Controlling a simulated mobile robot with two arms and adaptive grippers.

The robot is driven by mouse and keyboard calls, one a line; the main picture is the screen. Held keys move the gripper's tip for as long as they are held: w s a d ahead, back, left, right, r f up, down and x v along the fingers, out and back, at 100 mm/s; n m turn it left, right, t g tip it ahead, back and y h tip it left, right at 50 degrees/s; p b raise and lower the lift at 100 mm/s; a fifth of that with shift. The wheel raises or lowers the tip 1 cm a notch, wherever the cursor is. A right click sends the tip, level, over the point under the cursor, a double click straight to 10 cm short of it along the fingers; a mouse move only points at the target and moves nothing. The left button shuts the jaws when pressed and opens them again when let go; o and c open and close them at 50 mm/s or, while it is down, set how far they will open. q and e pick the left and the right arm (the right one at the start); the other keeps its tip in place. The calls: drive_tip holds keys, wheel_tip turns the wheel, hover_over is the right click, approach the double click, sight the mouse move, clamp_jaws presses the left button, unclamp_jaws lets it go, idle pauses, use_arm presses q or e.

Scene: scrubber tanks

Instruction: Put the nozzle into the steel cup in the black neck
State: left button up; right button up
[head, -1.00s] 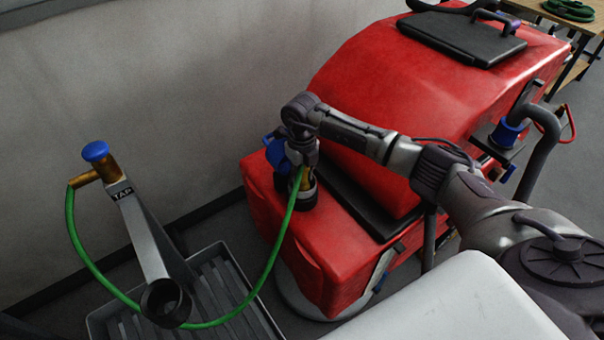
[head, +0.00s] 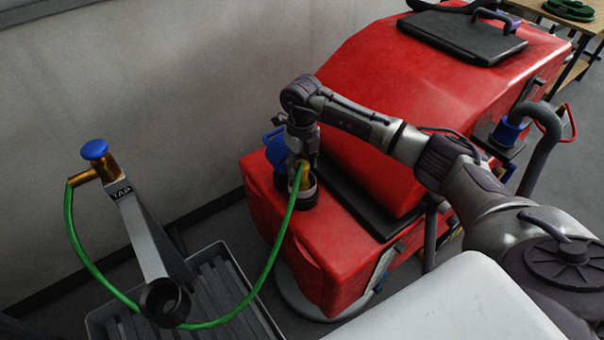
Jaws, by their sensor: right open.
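The brass-coloured nozzle (head: 304,177) on the end of the green hose (head: 275,254) stands roughly upright in the mouth of the black neck (head: 306,200) on the red scrubber (head: 335,245). A pale steel rim shows around its lower part, so it looks to be inside the cup (head: 312,189); its tip is hidden. My right gripper (head: 301,160) is open, pointing down just above and around the nozzle's top. Whether its fingers touch the nozzle I cannot tell. My left gripper is not in view.
A blue cap (head: 276,150) stands open behind the neck. The hose runs in a low loop to the tap (head: 100,165) at left. A grey post with a dark ring holder (head: 165,302) stands over a grated tray (head: 225,290). A grey wall is behind.

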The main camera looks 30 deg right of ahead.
wheel_tip(320, 180, up, 8)
drive_tip(key=shift+r+b, duration=0.15)
drive_tip(key=shift+b, duration=0.4)
